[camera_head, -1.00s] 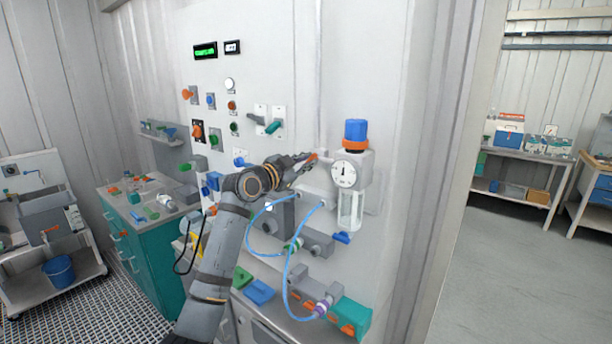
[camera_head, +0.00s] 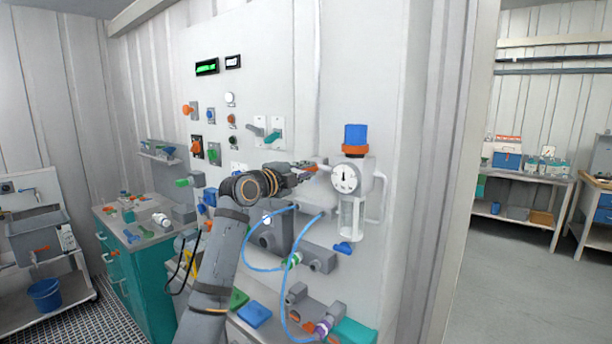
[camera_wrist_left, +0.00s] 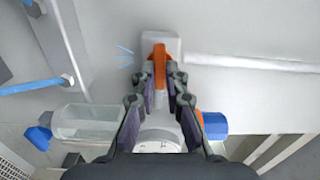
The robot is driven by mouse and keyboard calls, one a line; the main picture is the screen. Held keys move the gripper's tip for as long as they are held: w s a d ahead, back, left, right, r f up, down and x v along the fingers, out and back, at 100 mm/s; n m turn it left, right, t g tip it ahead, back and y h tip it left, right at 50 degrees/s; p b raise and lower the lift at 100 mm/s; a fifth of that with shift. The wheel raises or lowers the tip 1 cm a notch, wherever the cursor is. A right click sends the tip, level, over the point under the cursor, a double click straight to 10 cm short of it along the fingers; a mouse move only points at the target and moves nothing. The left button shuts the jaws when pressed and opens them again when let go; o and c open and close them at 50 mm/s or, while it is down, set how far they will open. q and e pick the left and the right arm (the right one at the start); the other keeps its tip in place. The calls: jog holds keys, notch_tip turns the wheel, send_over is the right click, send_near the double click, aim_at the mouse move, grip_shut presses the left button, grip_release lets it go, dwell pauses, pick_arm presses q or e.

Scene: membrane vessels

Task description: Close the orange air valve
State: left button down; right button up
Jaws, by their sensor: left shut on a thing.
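The orange air valve's handle (camera_head: 311,168) is a small lever on a pale body, just left of the air regulator (camera_head: 356,162) on the wall panel. In the left wrist view the handle (camera_wrist_left: 159,64) stands upright between the fingertips, on a light block joined to a white pipe. My left gripper (camera_head: 304,170) is shut on this handle, with one finger on each side in the left wrist view (camera_wrist_left: 162,80). In the head view the fingers hide part of the handle. My right gripper is not in view.
The regulator has a round gauge (camera_head: 344,178), a blue knob (camera_head: 355,134) and a clear bowl (camera_head: 350,218). Blue hoses (camera_head: 288,270) loop below my left arm. A teal cabinet (camera_head: 143,285) stands lower left.

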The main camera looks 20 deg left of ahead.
pick_arm(q)
jog(key=shift+f+m, duration=0.15)
jog(key=shift+m, duration=0.35)
jog(key=c, duration=1.4)
grip_release()
jog(key=shift+s, duration=0.1)
jog(key=v, duration=1.1)
jog(key=shift+s+a, duration=0.1)
jog(key=shift+s, duration=0.3)
